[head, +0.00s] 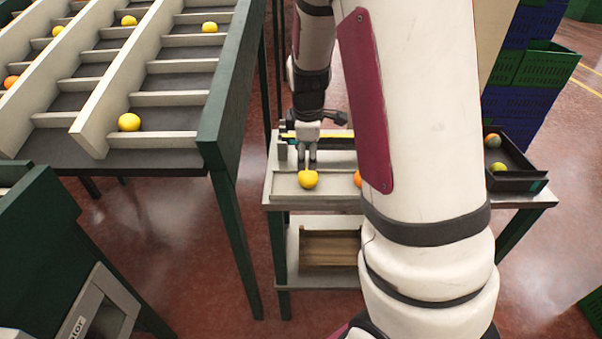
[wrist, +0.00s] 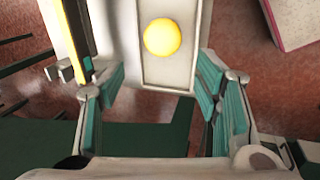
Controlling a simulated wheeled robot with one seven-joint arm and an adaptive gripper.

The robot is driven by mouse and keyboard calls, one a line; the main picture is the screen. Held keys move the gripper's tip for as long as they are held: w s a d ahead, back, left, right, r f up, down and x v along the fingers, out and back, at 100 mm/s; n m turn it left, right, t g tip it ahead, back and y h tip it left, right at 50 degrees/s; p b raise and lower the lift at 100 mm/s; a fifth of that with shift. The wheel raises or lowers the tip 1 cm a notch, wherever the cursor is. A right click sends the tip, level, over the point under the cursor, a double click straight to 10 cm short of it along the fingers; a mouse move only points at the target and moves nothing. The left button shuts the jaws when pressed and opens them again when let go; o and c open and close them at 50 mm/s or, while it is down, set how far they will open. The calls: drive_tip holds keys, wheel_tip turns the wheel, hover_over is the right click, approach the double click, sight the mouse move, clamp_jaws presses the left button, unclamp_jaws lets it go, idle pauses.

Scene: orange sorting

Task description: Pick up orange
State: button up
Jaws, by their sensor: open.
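A yellow-orange fruit (head: 308,179) lies in a shallow pale tray (head: 290,196) on the small table in the head view. The fruit also shows in the wrist view (wrist: 162,37), ahead of the fingers. Another orange (head: 358,178) shows to its right, mostly hidden behind my arm. My gripper (head: 308,160) is just beyond the yellow-orange fruit in the head view. In the wrist view its teal-padded fingers (wrist: 160,100) stand wide apart with nothing between them.
A slanted sorting rack (head: 222,130) with several fruits stands at left. A black tray (head: 520,181) with two fruits sits on the table's right end. Stacked green and blue crates (head: 535,65) stand behind it. A wooden box (head: 330,247) lies on the lower shelf.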

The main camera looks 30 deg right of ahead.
sight(307, 173)
drive_tip(key=x, duration=0.6)
drive_tip(key=shift+f, duration=0.2)
drive_tip(key=shift+x, duration=2.65)
drive_tip(key=shift+s, duration=0.15)
drive_tip(key=c, duration=1)
